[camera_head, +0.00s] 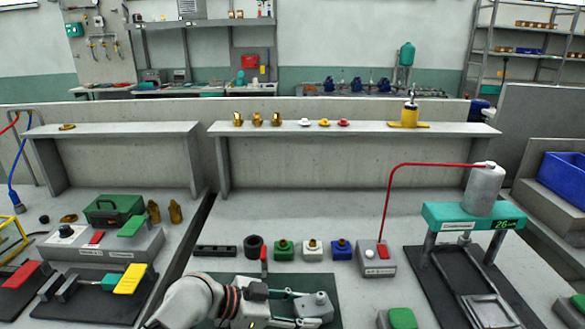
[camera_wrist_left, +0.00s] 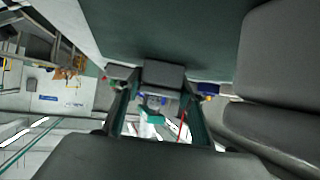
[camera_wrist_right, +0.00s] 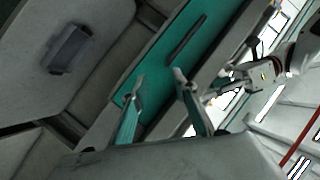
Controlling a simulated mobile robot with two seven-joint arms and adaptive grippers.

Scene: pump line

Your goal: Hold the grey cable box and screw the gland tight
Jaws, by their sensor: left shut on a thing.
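The grey cable box (camera_head: 316,306) is at the bottom centre of the head view, over a dark green mat (camera_head: 332,284). A small round grey part, perhaps the gland, shows on its top. My left gripper (camera_head: 296,309) is shut on the box from the left. In the left wrist view a grey block, the box (camera_wrist_left: 163,75), sits between my left fingertips (camera_wrist_left: 160,82). My right gripper (camera_wrist_right: 159,80) shows only in the right wrist view, open and empty, with the fingers apart. My left arm hides part of the mat.
A teal-topped press (camera_head: 472,216) stands further right.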

